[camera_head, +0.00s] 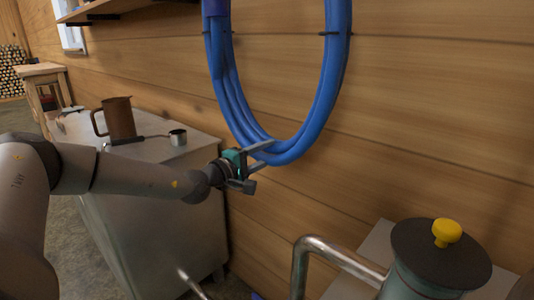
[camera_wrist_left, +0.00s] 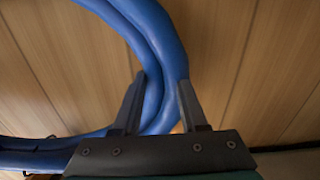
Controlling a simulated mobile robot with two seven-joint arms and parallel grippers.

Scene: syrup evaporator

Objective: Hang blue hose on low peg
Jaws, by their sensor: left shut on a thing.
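The blue hose (camera_head: 337,75) is a coil of several loops, upright in front of the plank wall. Its top runs out of the head view, so what bears it there is hidden. Dark ties cross it on both sides. My left gripper (camera_head: 263,156) is at the bottom of the coil, shut on the hose. In the left wrist view, the hose (camera_wrist_left: 152,30) passes between the two fingers of the left gripper (camera_wrist_left: 160,92). No peg shows in either view. My right gripper is not in view.
A grey cabinet (camera_head: 150,215) stands below my left arm, with a brown pitcher (camera_head: 120,118) and a small metal cup (camera_head: 178,137) on top. At the lower right is a dark-lidded pot (camera_head: 440,255) with a yellow knob, beside a bent metal pipe (camera_head: 320,245). A shelf (camera_head: 95,10) is at the upper left.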

